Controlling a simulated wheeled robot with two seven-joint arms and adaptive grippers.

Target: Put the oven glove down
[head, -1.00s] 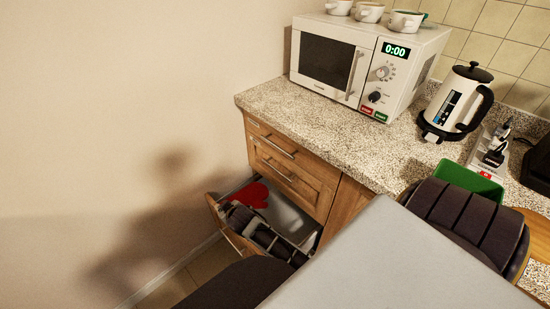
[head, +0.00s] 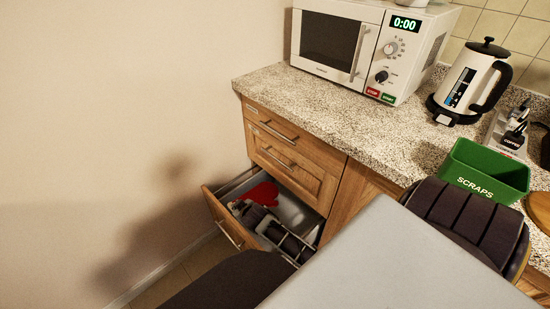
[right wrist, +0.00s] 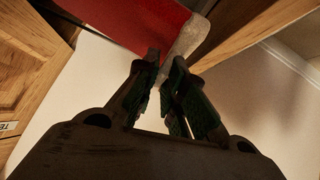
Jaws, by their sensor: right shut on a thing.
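The red oven glove (head: 263,194) shows inside the outline of the open lower drawer (head: 230,232). I cannot tell whether it rests on the drawer floor or is held just above it. My right gripper (head: 246,210) reaches down into the drawer at the glove's near side. In the right wrist view the glove (right wrist: 140,18) is at the top, with a pale grey cuff (right wrist: 190,38). The fingers of the right gripper (right wrist: 166,62) are close together at the cuff and shut on the glove; their tips partly hide the contact. My left gripper is not in view.
The speckled counter (head: 300,102) stands above the drawers. It carries a microwave (head: 345,45), a kettle (head: 470,85) and a green scraps bin (head: 485,172). A plain wall (head: 110,120) closes the left side.

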